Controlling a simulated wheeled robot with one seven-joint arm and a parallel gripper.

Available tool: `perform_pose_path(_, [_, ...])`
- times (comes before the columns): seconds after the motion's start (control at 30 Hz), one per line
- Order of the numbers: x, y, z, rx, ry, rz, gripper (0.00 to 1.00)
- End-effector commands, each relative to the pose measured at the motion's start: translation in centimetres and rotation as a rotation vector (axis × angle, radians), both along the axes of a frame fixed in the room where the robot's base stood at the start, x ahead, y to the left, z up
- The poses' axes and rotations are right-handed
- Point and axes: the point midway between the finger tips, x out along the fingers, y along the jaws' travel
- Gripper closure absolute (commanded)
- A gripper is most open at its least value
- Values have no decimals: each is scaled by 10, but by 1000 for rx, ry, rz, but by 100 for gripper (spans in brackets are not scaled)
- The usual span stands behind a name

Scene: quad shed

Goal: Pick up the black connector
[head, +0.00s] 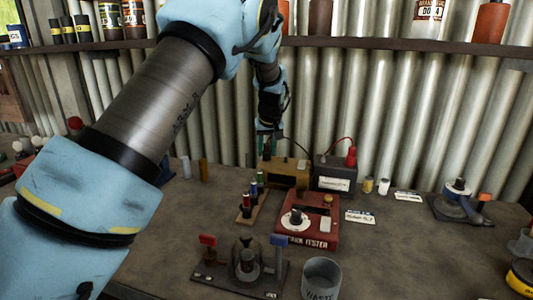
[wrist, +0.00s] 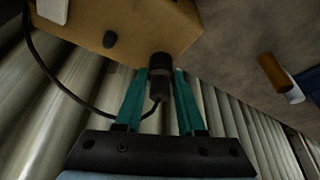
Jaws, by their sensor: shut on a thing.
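The black connector (wrist: 160,87) is a short dark cylinder between the teal fingers of my gripper (wrist: 160,72) in the wrist view. My gripper is shut on it. A black cable leaves its rear end and curves away to the left. Its front end meets a dark round fitting (wrist: 162,62) at the edge of the tan box (wrist: 185,25); I cannot tell whether it is seated in it. In the head view my gripper (head: 266,143) points down at the back of the tan box (head: 287,178), and the connector is too small to make out.
A dark battery-like box (head: 335,176) with a red terminal stands right of the tan box. A red tester (head: 307,235), a rack of small cylinders (head: 251,207) and a grey waste cup (head: 321,280) are nearer. The corrugated wall (head: 400,120) is close behind.

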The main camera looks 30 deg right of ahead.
Motion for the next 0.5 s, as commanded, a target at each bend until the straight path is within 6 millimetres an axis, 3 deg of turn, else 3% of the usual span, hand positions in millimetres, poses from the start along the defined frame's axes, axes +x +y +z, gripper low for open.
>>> perform_pose_path(0.13, [0, 0, 0, 0, 0, 0, 100])
perform_pose_path(0.5, [0, 0, 1, 0, -1, 0, 100])
